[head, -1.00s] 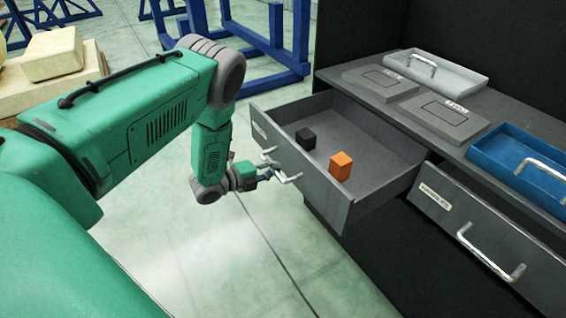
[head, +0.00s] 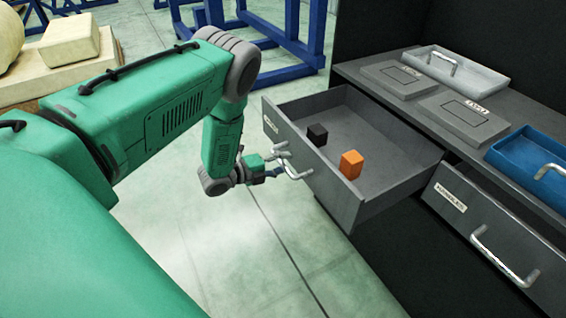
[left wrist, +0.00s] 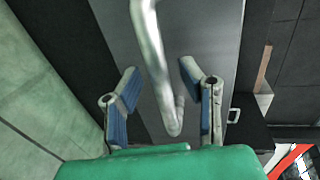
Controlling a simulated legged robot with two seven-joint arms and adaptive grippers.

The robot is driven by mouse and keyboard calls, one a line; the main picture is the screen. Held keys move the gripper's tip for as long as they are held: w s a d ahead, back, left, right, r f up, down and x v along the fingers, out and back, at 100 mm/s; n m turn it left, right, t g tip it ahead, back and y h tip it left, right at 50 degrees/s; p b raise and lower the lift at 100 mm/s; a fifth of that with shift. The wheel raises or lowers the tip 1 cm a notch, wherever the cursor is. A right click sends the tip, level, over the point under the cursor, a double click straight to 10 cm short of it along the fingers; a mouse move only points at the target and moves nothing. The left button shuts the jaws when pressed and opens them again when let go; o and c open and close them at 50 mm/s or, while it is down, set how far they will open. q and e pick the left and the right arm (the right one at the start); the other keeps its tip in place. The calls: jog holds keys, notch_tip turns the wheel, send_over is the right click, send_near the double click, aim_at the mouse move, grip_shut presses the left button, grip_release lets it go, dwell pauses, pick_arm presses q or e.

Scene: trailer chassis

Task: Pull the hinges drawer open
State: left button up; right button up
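The grey left drawer (head: 372,197) stands pulled out of the dark cabinet in the head view. Its label is too small to read, so I cannot tell if it says hinges. A black cube (head: 317,135) and an orange cube (head: 351,164) lie inside it. A metal bar handle (head: 299,171) sits on its front and also shows in the left wrist view (left wrist: 150,45). My left gripper (head: 279,163) is at this handle. In the left wrist view its two fingers (left wrist: 158,88) are apart, one on each side of the bar, with visible gaps. My right gripper is not in view.
A second drawer (head: 450,215) with a bar handle is shut at the right. The cabinet top holds a grey tray (head: 470,77), a blue tray (head: 515,150) and flat grey plates (head: 465,115). Blue frames (head: 290,45) stand behind. The floor before the drawer is clear.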

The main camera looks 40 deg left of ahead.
pick_arm(q)
jog(key=v, duration=1.2)
jog(key=shift+a+f, duration=0.1)
jog(key=shift+f, duration=0.1)
jog(key=s+d+f+n+g+y, duration=0.45)
jog(key=d+f+n+g, duration=0.2)
jog(key=d+n, duration=0.45)
jog(key=s+d+n+g, duration=0.2)
jog(key=s+n, duration=0.3)
jog(key=s, duration=0.4)
jog(key=s+d+n+g+y, duration=0.1)
jog(key=s+d+n+g, duration=0.2)
jog(key=s, duration=0.6)
jog(key=n+g, duration=0.2)
jog(key=shift+d+n, duration=0.25)
jog(key=shift+n, duration=0.15)
